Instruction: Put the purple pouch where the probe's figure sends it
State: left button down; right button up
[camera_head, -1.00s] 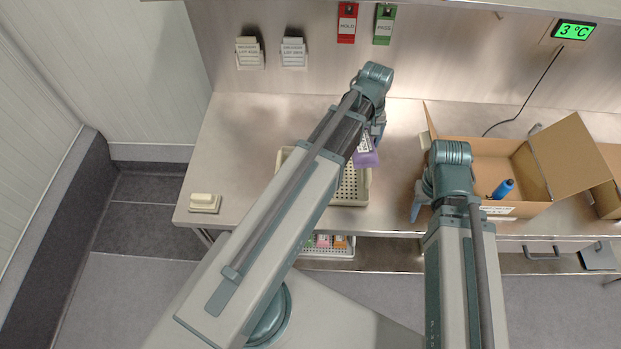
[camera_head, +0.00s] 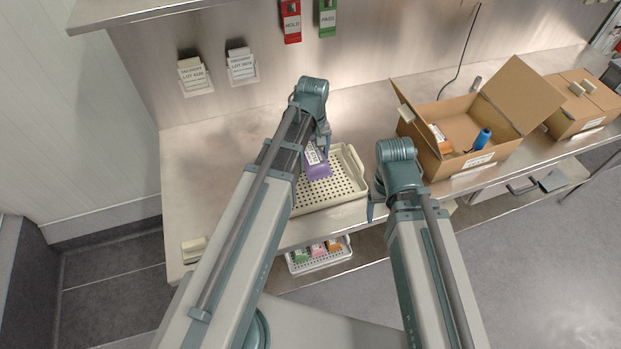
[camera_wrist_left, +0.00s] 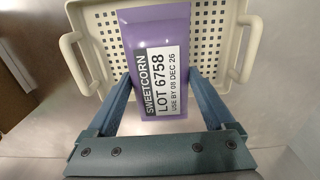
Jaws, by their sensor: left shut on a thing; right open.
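The purple pouch (camera_head: 318,168) has a white label that reads SWEETCORN, LOT 6758, USE BY 08 DEC 26 in the left wrist view (camera_wrist_left: 158,62). My left gripper (camera_head: 322,148) is shut on it, one finger on each side. The pouch is over a cream perforated tray (camera_head: 356,178); I cannot tell whether it touches it. A blue-handled thing (camera_head: 482,139), apparently the probe, stands in an open cardboard box (camera_head: 470,165). Its display is out of view now. My right gripper (camera_head: 376,203) is open and empty at the bench's front edge, right of the tray.
A red HOLD tag (camera_head: 291,22) and green PASS tag (camera_head: 327,18) hang on the back wall, left of them two card holders (camera_head: 194,76). An orange packet (camera_head: 441,138) is in the box. A lower tray (camera_head: 320,262) holds green, pink and orange packets.

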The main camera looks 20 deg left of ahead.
pick_arm(q)
jog(key=shift+f+b, duration=2.95)
jog(key=shift+b, duration=0.35)
jog(key=shift+f, duration=0.1)
notch_tip(320, 180, down, 4)
jog(key=b, duration=0.3)
jog(key=shift+r+b, duration=0.25)
jog(key=shift+b, duration=0.1)
jog(key=shift+f, duration=0.2)
grip_release()
jog(key=shift+r, duration=0.15)
